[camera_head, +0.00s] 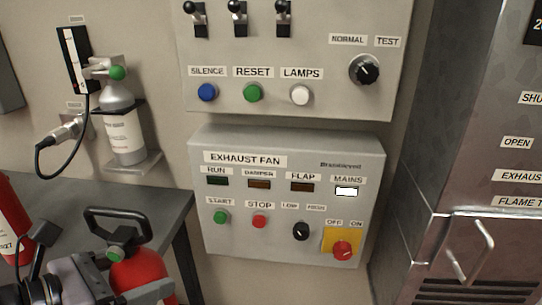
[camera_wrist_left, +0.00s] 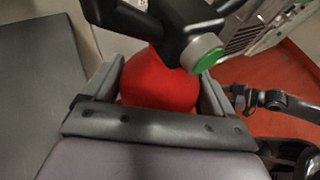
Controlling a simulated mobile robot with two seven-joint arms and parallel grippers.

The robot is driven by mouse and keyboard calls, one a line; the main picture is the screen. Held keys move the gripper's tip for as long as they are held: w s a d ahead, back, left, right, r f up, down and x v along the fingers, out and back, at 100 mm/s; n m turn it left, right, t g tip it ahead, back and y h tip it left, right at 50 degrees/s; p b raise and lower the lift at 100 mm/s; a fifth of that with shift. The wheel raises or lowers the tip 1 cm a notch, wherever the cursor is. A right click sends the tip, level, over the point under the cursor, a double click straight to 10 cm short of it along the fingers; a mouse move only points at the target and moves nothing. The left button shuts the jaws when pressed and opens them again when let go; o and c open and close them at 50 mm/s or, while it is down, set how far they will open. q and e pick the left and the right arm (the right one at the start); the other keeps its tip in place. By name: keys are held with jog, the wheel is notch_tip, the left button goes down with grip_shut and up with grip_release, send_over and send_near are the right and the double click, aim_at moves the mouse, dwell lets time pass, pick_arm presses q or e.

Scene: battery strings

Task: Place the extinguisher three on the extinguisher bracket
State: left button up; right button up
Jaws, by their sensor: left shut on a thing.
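A red extinguisher (camera_head: 143,272) with a black handle and green round cap stands out at the bottom left of the head view. My left gripper (camera_head: 122,282) is shut around its upper body. In the left wrist view the red body (camera_wrist_left: 158,85) sits between the two grey fingers of the left gripper (camera_wrist_left: 157,95). Its lower part is hidden, and I see no number on it. A second red extinguisher (camera_head: 12,228) is partly in view at the left edge. I cannot make out an extinguisher bracket. My right gripper is not seen in the head view.
A dark grey table (camera_head: 150,205) lies beside the held extinguisher. A grey cylinder (camera_head: 122,115) hangs in a wall holder with a small shelf (camera_head: 135,163). The exhaust fan panel (camera_head: 290,245) and a metal cabinet (camera_head: 450,170) stand to the right. Red floor (camera_wrist_left: 270,80) shows in the wrist view.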

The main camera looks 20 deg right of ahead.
pick_arm(q)
jog(key=d+f, duration=0.1)
jog(key=f, duration=0.1)
jog(key=d+f, duration=0.1)
jog(key=d, duration=0.1)
jog(key=shift+d+f, duration=0.2)
jog(key=shift+f, duration=0.2)
jog(key=shift+a+f, duration=0.1)
